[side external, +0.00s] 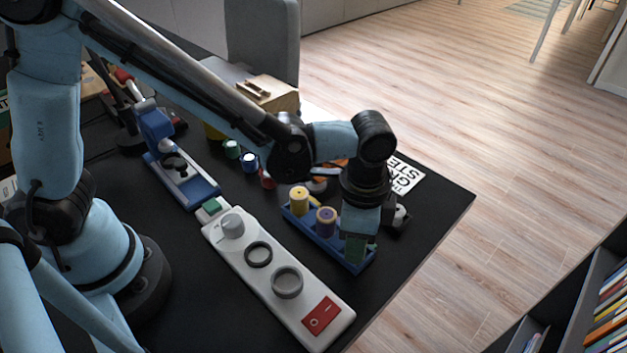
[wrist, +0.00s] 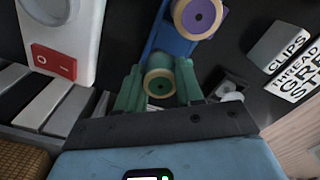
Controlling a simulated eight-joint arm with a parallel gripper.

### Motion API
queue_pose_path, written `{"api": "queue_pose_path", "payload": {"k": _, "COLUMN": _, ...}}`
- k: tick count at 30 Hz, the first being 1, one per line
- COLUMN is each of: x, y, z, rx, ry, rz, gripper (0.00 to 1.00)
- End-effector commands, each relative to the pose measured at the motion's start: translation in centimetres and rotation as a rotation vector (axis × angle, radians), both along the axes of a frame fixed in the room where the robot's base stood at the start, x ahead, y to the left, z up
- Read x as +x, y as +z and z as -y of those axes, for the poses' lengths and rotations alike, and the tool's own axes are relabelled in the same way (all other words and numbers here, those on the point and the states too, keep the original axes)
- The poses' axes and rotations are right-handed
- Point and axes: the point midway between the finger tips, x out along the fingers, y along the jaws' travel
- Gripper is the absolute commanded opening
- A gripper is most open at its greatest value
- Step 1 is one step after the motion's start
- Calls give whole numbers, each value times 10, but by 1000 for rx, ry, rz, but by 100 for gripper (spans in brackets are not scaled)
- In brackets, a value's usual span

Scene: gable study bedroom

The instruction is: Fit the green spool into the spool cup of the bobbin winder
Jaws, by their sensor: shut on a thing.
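The green spool (wrist: 159,84), with pale wooden ends, sits between the two green fingers of my gripper (wrist: 158,92) in the wrist view. My gripper (side external: 355,248) is shut on it, low at the near right end of the blue spool tray (side external: 325,240). In the side view the fingers largely hide the spool. I cannot tell whether it still touches the tray. The bobbin winder (side external: 240,265) is a long white body to the left of the gripper. It bears a grey knob (side external: 231,226), a dark ring (side external: 258,243), a larger grey cup (side external: 287,270) and a red switch (side external: 320,316).
A yellow spool (side external: 299,201) and a purple spool (side external: 326,222) stand in the tray beside my gripper. A blue-and-white machine (side external: 183,180) stands behind the winder. A lettered card (side external: 407,174) lies near the table's right edge. Small coloured items stand farther back.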

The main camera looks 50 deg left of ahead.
Motion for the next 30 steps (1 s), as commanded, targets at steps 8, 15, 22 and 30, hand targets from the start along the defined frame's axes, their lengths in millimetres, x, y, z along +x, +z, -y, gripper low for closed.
{"api": "queue_pose_path", "payload": {"k": 8, "x": 0, "y": 6, "z": 0, "rx": 0, "ry": 0, "rz": 0, "gripper": 6}}
{"api": "queue_pose_path", "payload": {"k": 15, "x": 0, "y": 32, "z": 0, "rx": 2, "ry": 0, "rz": 0, "gripper": 6}}
{"api": "queue_pose_path", "payload": {"k": 22, "x": -38, "y": 65, "z": 17, "rx": 2, "ry": -7, "rz": 0, "gripper": 6}}
{"api": "queue_pose_path", "payload": {"k": 30, "x": -85, "y": 96, "z": 39, "rx": 2, "ry": -5, "rz": 0, "gripper": 6}}
